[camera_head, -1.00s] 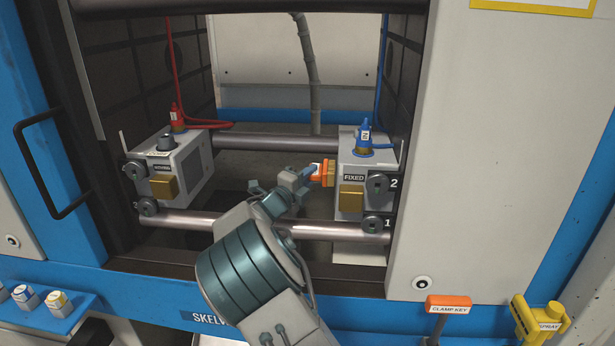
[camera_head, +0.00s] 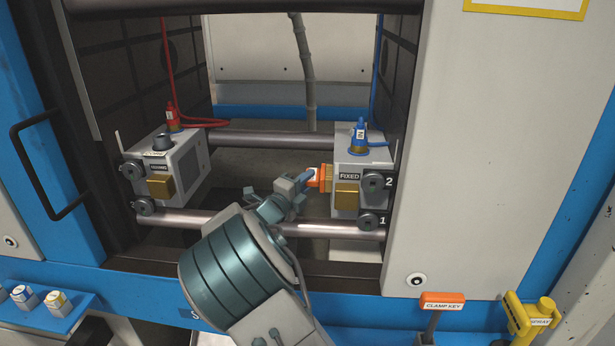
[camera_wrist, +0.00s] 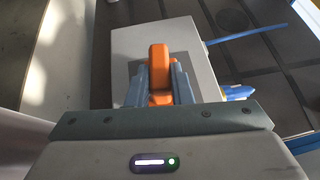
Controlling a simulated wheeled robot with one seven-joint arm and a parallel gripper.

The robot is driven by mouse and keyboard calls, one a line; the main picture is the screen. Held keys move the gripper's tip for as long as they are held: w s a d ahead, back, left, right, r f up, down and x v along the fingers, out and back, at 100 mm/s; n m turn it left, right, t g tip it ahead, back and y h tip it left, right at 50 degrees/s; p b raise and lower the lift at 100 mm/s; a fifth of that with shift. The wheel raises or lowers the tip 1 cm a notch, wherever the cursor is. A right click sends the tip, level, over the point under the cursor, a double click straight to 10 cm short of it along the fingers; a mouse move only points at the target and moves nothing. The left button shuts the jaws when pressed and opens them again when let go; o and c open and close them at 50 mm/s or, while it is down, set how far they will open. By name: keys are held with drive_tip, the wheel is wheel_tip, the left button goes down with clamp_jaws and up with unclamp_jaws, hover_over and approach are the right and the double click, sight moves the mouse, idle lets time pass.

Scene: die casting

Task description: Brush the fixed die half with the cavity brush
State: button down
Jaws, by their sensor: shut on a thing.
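The fixed die half (camera_head: 362,160) is a light grey block on the right side of the machine opening, labelled FIXED. It also shows in the wrist view (camera_wrist: 196,50). The cavity brush (camera_head: 316,177) has an orange body and a yellowish bristle end. Its orange part shows between the fingers in the wrist view (camera_wrist: 159,58). My gripper (camera_head: 303,180) is shut on the brush and holds it level, bristles toward the left face of the fixed die half. The bristle end is at or against that face; exact contact is hidden.
The moving die half (camera_head: 185,165) stands at the left of the opening. Tie bars (camera_head: 270,139) run behind and in front (camera_head: 325,230) of the work space. A blue hose fitting (camera_head: 359,138) tops the fixed half. A clamp key (camera_head: 441,304) and a spray (camera_head: 530,317) are at lower right.

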drive_tip(key=shift+s+r+p, duration=0.1)
drive_tip(key=shift+s+p, duration=0.5)
drive_tip(key=shift+s, duration=0.55)
drive_tip(key=shift+s+p, duration=0.3)
drive_tip(key=shift+s, duration=0.45)
drive_tip(key=shift+p, duration=0.35)
drive_tip(key=shift+p, duration=0.3)
